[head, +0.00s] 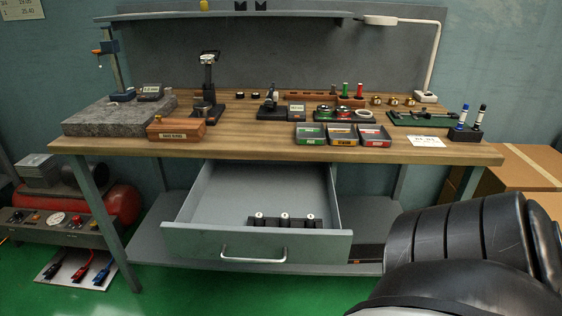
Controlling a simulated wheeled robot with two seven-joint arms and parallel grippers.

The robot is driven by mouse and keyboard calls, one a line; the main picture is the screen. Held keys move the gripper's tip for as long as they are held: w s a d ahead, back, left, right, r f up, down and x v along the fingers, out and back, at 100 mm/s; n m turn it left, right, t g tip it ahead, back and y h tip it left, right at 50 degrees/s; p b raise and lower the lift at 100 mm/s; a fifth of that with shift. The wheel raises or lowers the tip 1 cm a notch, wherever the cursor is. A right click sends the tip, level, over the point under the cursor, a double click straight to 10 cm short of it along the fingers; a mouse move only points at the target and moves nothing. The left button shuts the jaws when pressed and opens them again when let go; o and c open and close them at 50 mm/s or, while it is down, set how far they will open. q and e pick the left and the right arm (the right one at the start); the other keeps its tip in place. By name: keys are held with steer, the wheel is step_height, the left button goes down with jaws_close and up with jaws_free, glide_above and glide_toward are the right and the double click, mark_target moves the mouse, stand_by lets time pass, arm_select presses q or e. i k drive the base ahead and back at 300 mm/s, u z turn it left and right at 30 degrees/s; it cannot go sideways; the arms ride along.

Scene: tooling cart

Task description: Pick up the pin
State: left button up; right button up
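No single pin can be told for sure at this size. The open drawer (257,244) under the bench holds a black block (262,223) with three small pale-topped pieces in a row (285,218), which may be pins. They stand upright near the drawer's front wall. On the bench, a wooden rack (310,97) stands at the back, with upright pieces with a green handle (345,90) and a red handle (360,91) beside it. Neither of my grippers is in view.
The wooden bench (250,145) carries a granite plate (95,121), a wooden box (176,130), a black stand (208,95), three small trays (342,141) and a marker holder (462,134). A lamp (432,60) stands at the right. The drawer's rear floor is clear. My black arm fills the lower right.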

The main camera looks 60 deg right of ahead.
mark_target(285, 217)
steer(key=u, duration=0.35)
steer(key=k, duration=0.3)
steer(key=z, duration=1.25)
